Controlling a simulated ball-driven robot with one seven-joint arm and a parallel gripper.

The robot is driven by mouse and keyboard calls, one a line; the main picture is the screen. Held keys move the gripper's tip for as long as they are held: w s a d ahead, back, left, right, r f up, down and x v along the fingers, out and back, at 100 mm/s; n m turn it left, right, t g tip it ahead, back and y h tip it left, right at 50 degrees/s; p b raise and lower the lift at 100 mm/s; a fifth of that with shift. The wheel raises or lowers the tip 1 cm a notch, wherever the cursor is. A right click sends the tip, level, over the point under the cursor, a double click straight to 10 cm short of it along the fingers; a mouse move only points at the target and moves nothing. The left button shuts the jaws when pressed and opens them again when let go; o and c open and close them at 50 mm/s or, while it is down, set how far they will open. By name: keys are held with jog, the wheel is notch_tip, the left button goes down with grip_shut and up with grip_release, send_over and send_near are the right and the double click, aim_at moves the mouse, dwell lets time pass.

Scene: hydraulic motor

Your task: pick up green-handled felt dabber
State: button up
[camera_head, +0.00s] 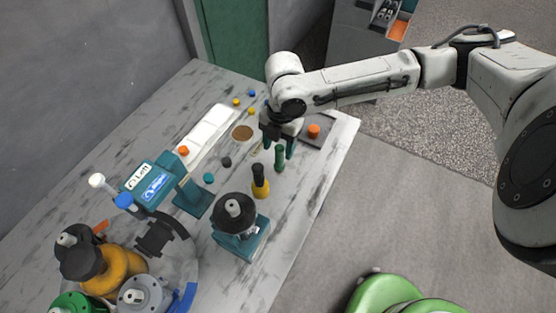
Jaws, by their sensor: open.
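The green-handled felt dabber (280,158) stands upright on the marbled table, its green handle upward. My gripper (279,150) hangs from my arm just above and around the upper part of the handle in this view. Its teal fingers are apart, one to each side. Nothing is seen held, and I cannot tell from this one view whether the handle lies between the fingers or in front of them.
A black and yellow dabber (260,182) stands close by at the lower left. An orange knob (314,130) sits on a dark plate at right. The table's right edge is near.

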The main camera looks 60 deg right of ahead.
aim_at(278, 167)
jog(key=shift+s+a+f+p, duration=0.15)
jog(key=shift+f+p, duration=0.45)
jog(key=shift+f, duration=2)
jog(key=shift+c, duration=0.5)
grip_shut()
